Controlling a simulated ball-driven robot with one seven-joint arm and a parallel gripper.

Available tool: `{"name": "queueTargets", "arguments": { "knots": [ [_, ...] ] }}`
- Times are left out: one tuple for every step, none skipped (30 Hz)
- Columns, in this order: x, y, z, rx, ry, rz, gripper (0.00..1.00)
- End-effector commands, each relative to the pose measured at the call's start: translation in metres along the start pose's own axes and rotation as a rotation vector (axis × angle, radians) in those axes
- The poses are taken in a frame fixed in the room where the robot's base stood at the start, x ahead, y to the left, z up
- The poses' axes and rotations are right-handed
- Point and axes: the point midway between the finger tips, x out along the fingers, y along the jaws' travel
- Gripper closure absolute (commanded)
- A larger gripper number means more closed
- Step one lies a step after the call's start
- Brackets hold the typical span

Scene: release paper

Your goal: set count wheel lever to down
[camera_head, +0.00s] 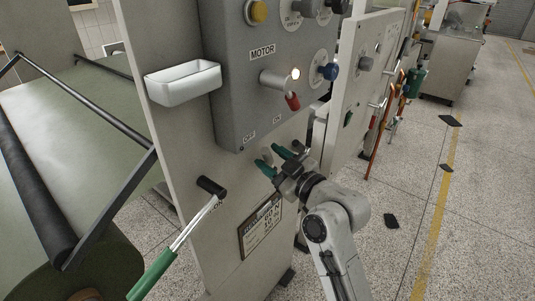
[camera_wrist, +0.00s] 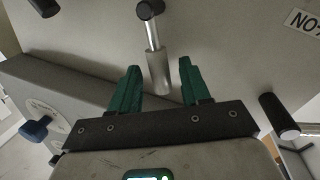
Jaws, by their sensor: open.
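A short metal lever (camera_wrist: 158,68) with a black pivot (camera_wrist: 150,9) sits on the grey panel in the wrist view. No readable label names it, so I cannot be sure that it is the count wheel lever. My gripper (camera_wrist: 159,66) is open, with one green finger on each side of the lever's grey end. Visible gaps separate both fingers from it. In the head view my gripper (camera_head: 269,157) is at the panel below the MOTOR box. The lever is not clear there, behind or beside the fingers.
A white tray (camera_head: 183,83) and a green-handled lever (camera_head: 152,275) are to the left. In the wrist view, a black handle (camera_wrist: 278,115) is at right and a blue knob (camera_wrist: 37,128) at left.

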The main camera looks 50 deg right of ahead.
Motion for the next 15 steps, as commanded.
{"name": "queueTargets", "arguments": {
  "knots": [
    [0.006,0.0,0.0,-0.001,-0.001,-0.001,0.53],
    [0.009,0.0,-0.001,-0.001,-0.001,-0.001,0.53],
    [0.012,0.0,-0.001,0.0,0.0,-0.001,0.53],
    [0.014,0.0,0.0,0.0,0.0,0.0,0.53],
    [0.015,0.0,0.0,0.0,0.0,0.0,0.53],
    [0.017,0.0,0.0,0.001,0.0,0.0,0.53],
    [0.017,0.0,0.0,0.001,0.0,0.0,0.53],
    [0.018,0.0,0.0,0.001,0.0,0.0,0.53],
    [0.018,0.0,0.0,0.001,0.0,0.0,0.53],
    [0.018,0.0,0.0,0.001,-0.001,0.0,0.53],
    [0.018,0.0,0.0,0.001,-0.001,0.0,0.53],
    [0.018,0.0,0.0,0.001,-0.001,0.0,0.53],
    [0.018,0.0,0.001,0.001,-0.001,0.0,0.53],
    [0.018,0.0,0.001,0.001,-0.001,0.0,0.53],
    [0.018,0.0,0.0,0.001,-0.001,0.0,0.53]
  ]
}}
